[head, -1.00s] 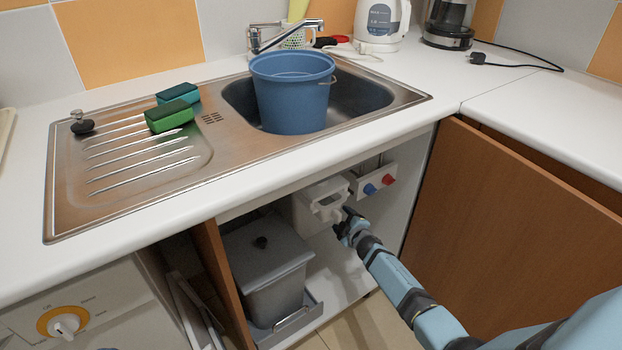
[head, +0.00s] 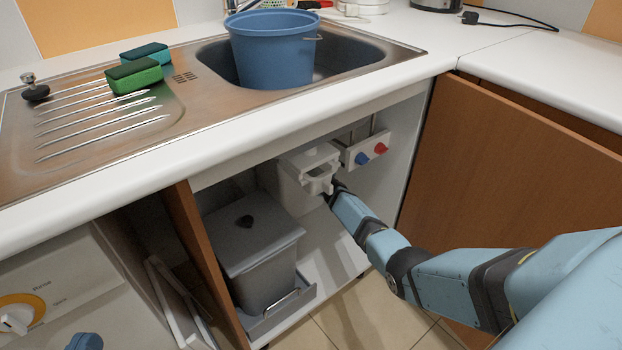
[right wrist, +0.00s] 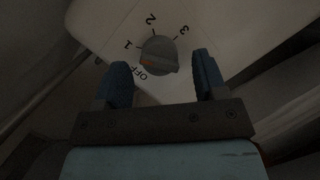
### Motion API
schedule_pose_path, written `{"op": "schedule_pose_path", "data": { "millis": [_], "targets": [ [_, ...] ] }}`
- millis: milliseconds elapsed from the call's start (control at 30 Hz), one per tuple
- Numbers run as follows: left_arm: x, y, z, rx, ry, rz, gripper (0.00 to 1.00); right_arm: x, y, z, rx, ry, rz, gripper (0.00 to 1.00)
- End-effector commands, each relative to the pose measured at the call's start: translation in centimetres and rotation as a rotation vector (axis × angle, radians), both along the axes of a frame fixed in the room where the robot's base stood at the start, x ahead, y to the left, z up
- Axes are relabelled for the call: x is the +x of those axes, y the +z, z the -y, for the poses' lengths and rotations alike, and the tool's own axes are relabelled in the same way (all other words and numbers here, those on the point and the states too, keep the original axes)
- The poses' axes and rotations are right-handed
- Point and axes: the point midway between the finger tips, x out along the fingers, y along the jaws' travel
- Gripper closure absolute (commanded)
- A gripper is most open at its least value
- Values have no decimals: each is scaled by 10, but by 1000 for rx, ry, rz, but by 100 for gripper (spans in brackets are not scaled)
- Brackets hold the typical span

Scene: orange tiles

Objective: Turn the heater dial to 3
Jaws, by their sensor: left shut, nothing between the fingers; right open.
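The heater is a white box (head: 308,165) under the sink. Its dial does not show in the head view. In the right wrist view the grey round dial (right wrist: 159,56) sits on a pale panel marked OFF, 1, 2 and 3. Its orange mark points between OFF and 1. My right gripper (right wrist: 164,79) is open, with its blue fingers on either side just short of the dial. In the head view its tip is mostly hidden beside the heater. My left gripper (head: 86,341) shows only as a small blue part at the bottom left edge, shut and empty, far from the heater.
A white fitting (head: 362,152) with red and blue knobs is right of the heater. A grey bin (head: 255,250) stands below left. An open brown door (head: 510,170) is at the right. A blue bucket (head: 272,50) stands in the sink. A white appliance (head: 60,280) is at lower left.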

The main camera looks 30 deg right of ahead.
Motion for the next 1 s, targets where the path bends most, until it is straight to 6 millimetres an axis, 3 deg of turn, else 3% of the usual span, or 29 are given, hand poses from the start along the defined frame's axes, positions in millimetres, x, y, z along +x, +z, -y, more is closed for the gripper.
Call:
{"op": "schedule_pose_path", "data": {
  "millis": [433,633,667,1000],
  "targets": [
    [4,2,-3,30,3,60,100,11,-2,1,0,1,1,35],
    [4,2,-2,29,3,59,100,11,-2,1,0,1,1,78],
    [4,2,-2,29,3,59,100,11,-2,1,0,1,1,82],
    [3,7,-2,19,-1,43,100,11,1,3,39,-1,-3,82]
  ]
}}
